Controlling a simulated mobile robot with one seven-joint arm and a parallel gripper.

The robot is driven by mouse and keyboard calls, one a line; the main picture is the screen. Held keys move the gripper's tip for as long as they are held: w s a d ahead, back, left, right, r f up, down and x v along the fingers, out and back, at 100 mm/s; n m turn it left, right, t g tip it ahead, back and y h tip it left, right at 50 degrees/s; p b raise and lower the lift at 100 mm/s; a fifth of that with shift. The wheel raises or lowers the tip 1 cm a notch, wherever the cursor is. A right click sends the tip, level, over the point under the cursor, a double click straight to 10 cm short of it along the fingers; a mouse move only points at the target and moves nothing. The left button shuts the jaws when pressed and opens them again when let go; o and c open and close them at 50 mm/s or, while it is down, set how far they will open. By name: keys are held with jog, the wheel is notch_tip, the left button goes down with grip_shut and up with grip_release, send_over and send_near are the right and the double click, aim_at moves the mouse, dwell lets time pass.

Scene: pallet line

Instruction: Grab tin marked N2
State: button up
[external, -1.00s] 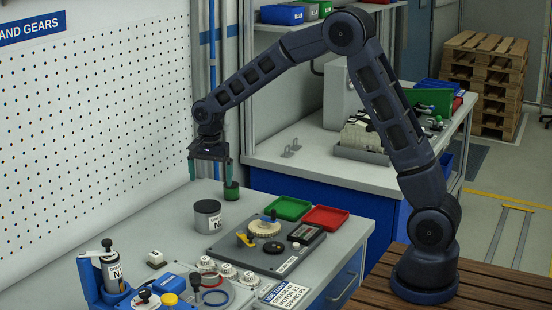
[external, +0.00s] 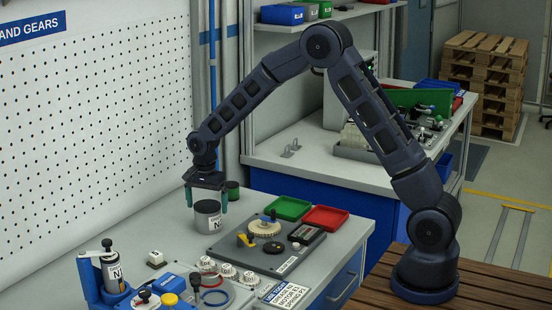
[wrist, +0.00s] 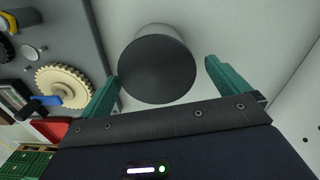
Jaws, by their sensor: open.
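A grey tin with a dark lid and a white label starting with N (external: 208,222) stands upright on the bench; the rest of its label is unclear. My gripper (external: 206,199) is open and points down, its green fingers at about the height of the lid, on either side. In the wrist view the tin's dark round lid (wrist: 157,69) shows between and slightly beyond the fingertips of my gripper (wrist: 162,71). I cannot tell that either finger touches it. Another tin with an N label (external: 112,273) sits in the blue stand at front left.
A grey gear board (external: 225,248) lies just right of the labelled tin. Green (external: 288,208) and red (external: 325,218) trays lie beyond. Bare bench lies to the tin's left.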

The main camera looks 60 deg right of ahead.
aim_at(208, 214)
notch_tip(208, 214, down, 4)
jog(key=shift+s+a, duration=0.1)
jog(key=shift+s, duration=0.05)
jog(key=c, duration=1.3)
jog(key=shift+r, duration=0.1)
